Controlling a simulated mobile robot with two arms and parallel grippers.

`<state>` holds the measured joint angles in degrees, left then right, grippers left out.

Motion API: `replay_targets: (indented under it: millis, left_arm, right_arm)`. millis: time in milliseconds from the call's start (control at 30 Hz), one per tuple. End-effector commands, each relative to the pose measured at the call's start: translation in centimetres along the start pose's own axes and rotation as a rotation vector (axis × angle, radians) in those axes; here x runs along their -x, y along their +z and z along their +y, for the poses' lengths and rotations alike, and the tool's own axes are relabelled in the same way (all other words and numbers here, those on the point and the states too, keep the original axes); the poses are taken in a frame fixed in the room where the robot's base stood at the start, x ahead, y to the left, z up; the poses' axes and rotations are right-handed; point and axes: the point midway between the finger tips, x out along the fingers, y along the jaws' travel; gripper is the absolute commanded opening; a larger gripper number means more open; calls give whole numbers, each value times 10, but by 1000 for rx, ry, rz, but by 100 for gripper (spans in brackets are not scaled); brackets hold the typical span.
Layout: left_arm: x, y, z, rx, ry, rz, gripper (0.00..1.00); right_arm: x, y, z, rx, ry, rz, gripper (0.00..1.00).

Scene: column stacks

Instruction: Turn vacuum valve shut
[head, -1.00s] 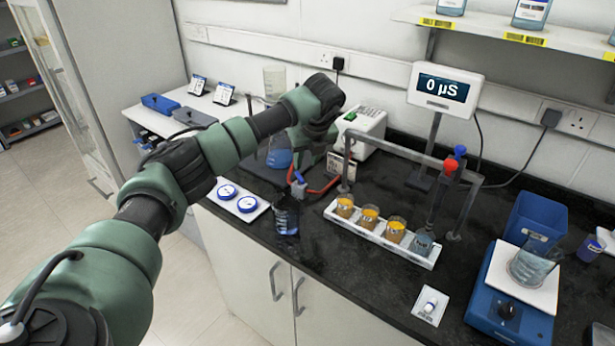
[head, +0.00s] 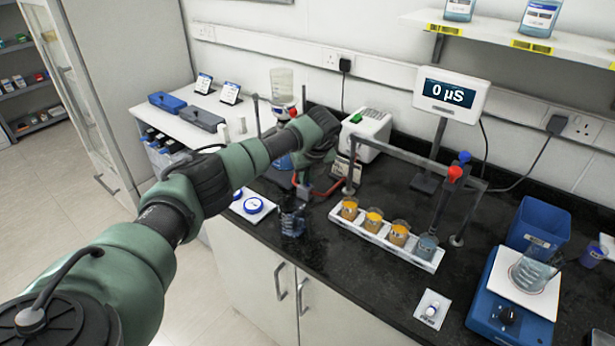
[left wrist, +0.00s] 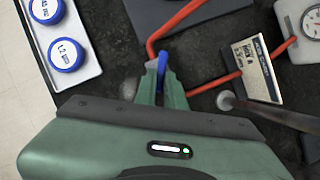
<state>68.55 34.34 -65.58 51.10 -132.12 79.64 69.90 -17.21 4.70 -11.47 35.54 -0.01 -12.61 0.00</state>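The vacuum valve has a blue handle (left wrist: 161,66) and joins red tubing (left wrist: 185,19) on the dark bench. My left gripper (left wrist: 162,78) points down at the valve, with its two green fingers close on either side of the handle. The fingers appear shut on the handle. In the head view my left gripper (head: 304,187) is at the valve beside the red tubing (head: 330,193), and my arm and fingers hide most of the valve. The valve's body and exact angle are hard to make out. My right gripper is not in view.
A pressure gauge (left wrist: 312,22) and a small label card (left wrist: 256,68) stand close on the right. A tray (left wrist: 84,63) with blue-rimmed dishes lies on the left. In the head view, a rack (head: 368,232) of beakers stands right of my gripper, and a dark glass vessel (head: 292,222) stands in front.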

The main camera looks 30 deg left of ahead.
Motion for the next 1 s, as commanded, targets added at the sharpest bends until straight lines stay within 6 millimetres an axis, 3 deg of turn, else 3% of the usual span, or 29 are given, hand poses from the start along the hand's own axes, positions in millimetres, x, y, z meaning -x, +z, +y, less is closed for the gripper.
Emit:
replay_targets:
  millis: [467,1000]
  left_arm:
    - [-1,0,1,-50,-21,0,0]
    - [-4,1,10,-450,-188,-1,0]
  right_arm:
    - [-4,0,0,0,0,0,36]
    - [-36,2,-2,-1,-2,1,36]
